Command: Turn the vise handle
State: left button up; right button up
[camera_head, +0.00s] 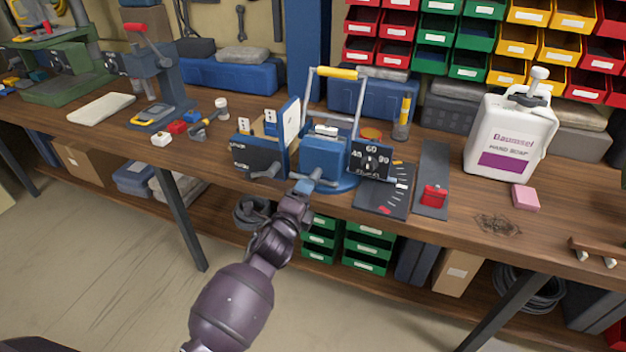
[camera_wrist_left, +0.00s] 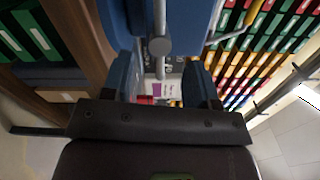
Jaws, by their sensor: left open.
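The blue vise (camera_head: 324,158) stands on the wooden bench near its front edge. Its grey handle bar (camera_head: 317,179) sticks out at the front of the vise. My left gripper (camera_head: 302,188) is at the front of the vise, right by the handle. In the left wrist view the handle (camera_wrist_left: 160,46) shows as a grey bar with a round hub, lying between the two blue fingers of my open left gripper (camera_wrist_left: 161,84). I cannot tell whether a finger touches it. My right gripper is out of view.
A panel with a dial (camera_head: 370,162) stands right of the vise, and a box with white switch plates (camera_head: 258,155) stands left. A yellow-gripped metal lever (camera_head: 337,72) rises behind. A white soap jug (camera_head: 510,135) and pink block (camera_head: 525,197) are farther right.

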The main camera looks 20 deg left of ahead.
aim_at(313, 177)
pick_arm(q)
jog(key=shift+w+d+b, duration=0.15)
jog(key=shift+w+b, duration=0.2)
jog(key=shift+w, duration=2.85)
jog(key=c, duration=0.9)
jog(key=shift+n, duration=0.4)
